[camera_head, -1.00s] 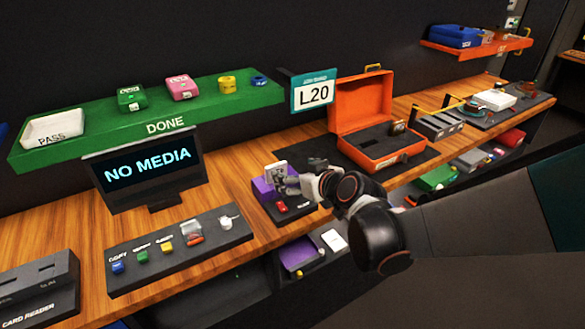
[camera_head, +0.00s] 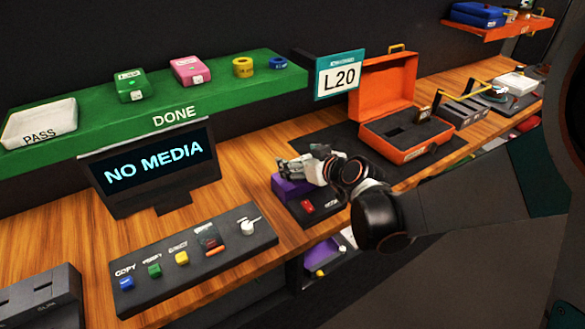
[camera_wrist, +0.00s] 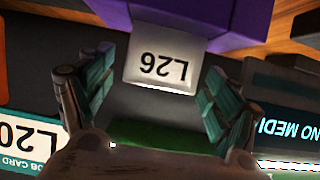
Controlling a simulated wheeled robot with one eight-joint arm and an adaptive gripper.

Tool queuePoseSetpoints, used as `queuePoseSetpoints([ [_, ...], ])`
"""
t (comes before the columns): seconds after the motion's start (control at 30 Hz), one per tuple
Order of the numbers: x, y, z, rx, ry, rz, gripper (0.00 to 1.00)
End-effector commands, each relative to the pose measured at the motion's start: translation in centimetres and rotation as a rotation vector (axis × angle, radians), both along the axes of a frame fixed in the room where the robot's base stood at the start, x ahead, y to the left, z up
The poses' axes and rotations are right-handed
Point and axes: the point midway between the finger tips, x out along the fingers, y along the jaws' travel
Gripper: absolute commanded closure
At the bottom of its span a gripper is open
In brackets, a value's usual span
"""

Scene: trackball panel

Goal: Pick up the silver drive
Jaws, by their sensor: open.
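The silver drive (camera_wrist: 163,68), labelled L26, shows in the wrist view with its far end at the purple block (camera_wrist: 205,22). My gripper (camera_wrist: 155,92) is open, with one finger to each side of the drive and a visible gap on both sides. In the head view my gripper (camera_head: 300,168) is just above the purple block (camera_head: 286,187) and hides the drive. I cannot tell how deep the drive sits in the block.
The open orange case (camera_head: 400,138) stands to the right on a dark mat. The button panel (camera_head: 195,262) and the NO MEDIA screen (camera_head: 155,170) are to the left. The green DONE shelf (camera_head: 120,122) and L20 sign (camera_head: 339,76) rise behind.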

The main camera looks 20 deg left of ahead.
Motion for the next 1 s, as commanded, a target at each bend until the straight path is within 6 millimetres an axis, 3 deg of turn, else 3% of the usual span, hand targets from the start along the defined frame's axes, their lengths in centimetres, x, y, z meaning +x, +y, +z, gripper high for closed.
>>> queuePoseSetpoints([
  [0.23,0.0,-0.1,-0.2,0.000,0.000,0.001,0.18],
  [0.47,0.0,-0.1,-0.2,0.000,0.000,0.001,0.68],
  [0.5,0.0,-0.1,-0.2,0.000,0.000,0.001,0.70],
  [0.83,0.0,-0.1,0.0,0.000,0.000,0.000,0.70],
  [1.0,0.0,0.0,1.0,0.000,0.000,0.000,0.70],
])
